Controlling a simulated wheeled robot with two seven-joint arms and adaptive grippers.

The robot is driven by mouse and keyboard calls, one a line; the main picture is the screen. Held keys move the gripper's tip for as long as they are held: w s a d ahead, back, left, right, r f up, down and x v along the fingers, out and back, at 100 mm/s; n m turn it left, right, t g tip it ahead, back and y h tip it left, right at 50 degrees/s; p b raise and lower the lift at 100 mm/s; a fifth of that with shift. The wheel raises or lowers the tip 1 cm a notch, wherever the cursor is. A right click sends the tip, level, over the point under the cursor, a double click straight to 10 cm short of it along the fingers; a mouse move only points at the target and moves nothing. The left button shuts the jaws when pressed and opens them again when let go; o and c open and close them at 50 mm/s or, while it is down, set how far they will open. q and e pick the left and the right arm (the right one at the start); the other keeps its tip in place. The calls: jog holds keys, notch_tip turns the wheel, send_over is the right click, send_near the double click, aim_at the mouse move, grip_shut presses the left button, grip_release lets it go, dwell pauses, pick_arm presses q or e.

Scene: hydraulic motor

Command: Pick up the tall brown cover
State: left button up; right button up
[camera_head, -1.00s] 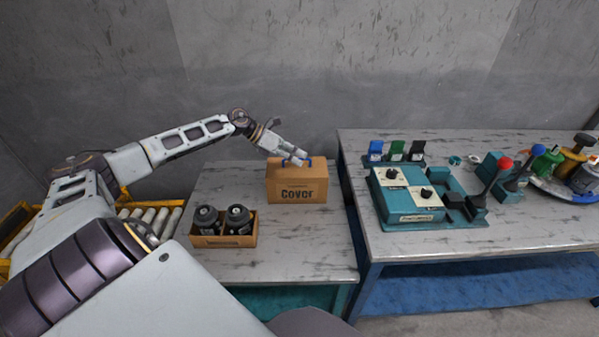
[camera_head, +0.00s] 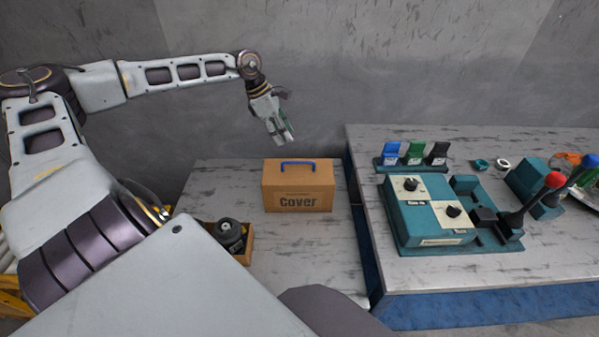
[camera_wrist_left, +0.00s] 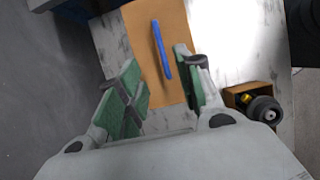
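The tall brown cover (camera_head: 299,190) is a cardboard-coloured box with "Cover" printed on its front. It stands upright on the left table (camera_head: 200,184) and has a blue handle (camera_head: 297,163) on top. My left gripper (camera_head: 286,140) hangs above the cover, apart from it. In the left wrist view its green-padded fingers (camera_wrist_left: 157,88) are spread open with nothing between them. The cover's top (camera_wrist_left: 165,70) and blue handle (camera_wrist_left: 161,49) lie below and beyond the fingers. My right gripper is in neither view.
A small brown box (camera_head: 243,256) holding a dark round part (camera_head: 230,235) sits front left, partly hidden by my arm. The right table holds a teal control unit (camera_head: 430,217) with levers and coloured switches. The tabletop right of the cover is clear.

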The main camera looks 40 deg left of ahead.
pick_arm(q)
jog(key=shift+r, duration=0.15)
jog(key=shift+f, duration=0.3)
send_over(298, 162)
jog(key=a, duration=0.2)
jog(key=shift+s+d+f, duration=0.1)
jog(key=shift+s+f, duration=0.05)
jog(key=shift+f, duration=1)
jog(key=shift+s+f, duration=0.15)
jog(key=shift+f, duration=0.95)
jog(key=shift+s+d+f, duration=0.1)
jog(key=shift+s+f, duration=0.05)
jog(key=shift+f, duration=1.35)
jog(key=shift+x, duration=2.6)
jog(key=shift+s+a, duration=0.1)
grip_shut()
